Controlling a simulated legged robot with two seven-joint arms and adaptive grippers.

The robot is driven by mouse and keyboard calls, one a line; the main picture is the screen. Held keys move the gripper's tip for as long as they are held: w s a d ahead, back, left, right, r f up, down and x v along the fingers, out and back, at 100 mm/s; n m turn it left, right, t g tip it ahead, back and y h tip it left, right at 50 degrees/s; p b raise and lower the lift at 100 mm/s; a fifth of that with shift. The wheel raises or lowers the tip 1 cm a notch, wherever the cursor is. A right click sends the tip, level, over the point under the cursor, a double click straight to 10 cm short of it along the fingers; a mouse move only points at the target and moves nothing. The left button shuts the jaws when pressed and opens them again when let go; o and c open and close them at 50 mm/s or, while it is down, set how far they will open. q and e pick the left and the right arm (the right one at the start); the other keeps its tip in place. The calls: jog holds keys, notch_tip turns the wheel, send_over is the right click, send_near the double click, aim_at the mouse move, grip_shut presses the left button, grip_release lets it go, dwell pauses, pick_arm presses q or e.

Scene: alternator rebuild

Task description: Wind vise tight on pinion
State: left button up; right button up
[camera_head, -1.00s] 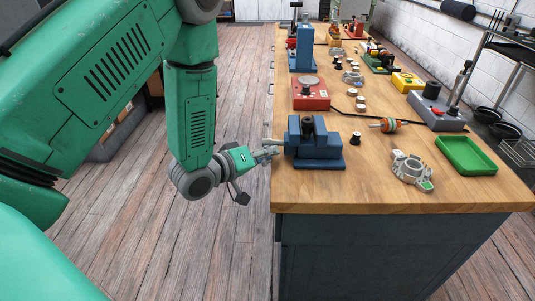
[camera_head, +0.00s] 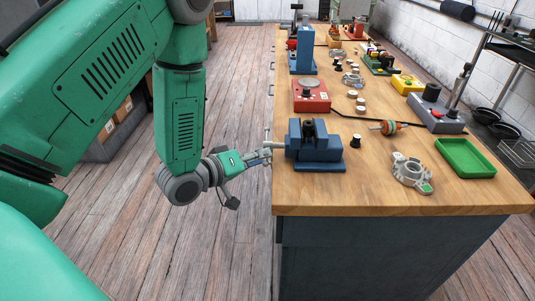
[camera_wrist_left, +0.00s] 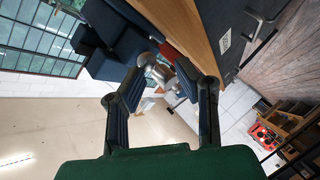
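The blue vise (camera_head: 314,148) stands at the near left edge of the bench. A dark upright piece (camera_head: 309,129), which may be the pinion, shows between its jaws; its lower part is hidden. The silver vise handle (camera_head: 267,137) sticks out on the left side, its bar now close to upright. My left gripper (camera_head: 263,154) is at this handle, beyond the bench edge. In the left wrist view, the two fingers of my left gripper (camera_wrist_left: 166,76) lie on either side of the silver handle and seem closed on it. My right gripper is not in view.
A small black-and-white knob (camera_head: 355,140), a copper rotor (camera_head: 388,127), a grey housing (camera_head: 411,172) and a green tray (camera_head: 466,157) are right of the vise. A red device (camera_head: 311,95) stands behind it.

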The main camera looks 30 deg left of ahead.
pick_arm(q)
jog(key=r+p+v, duration=0.1)
jog(key=p+v, duration=0.4)
jog(key=v, duration=0.8)
jog(key=shift+a+r, duration=0.4)
dwell(0.4)
jog(key=shift+p, duration=0.3)
jog(key=shift+w+f, duration=0.1)
dwell(0.3)
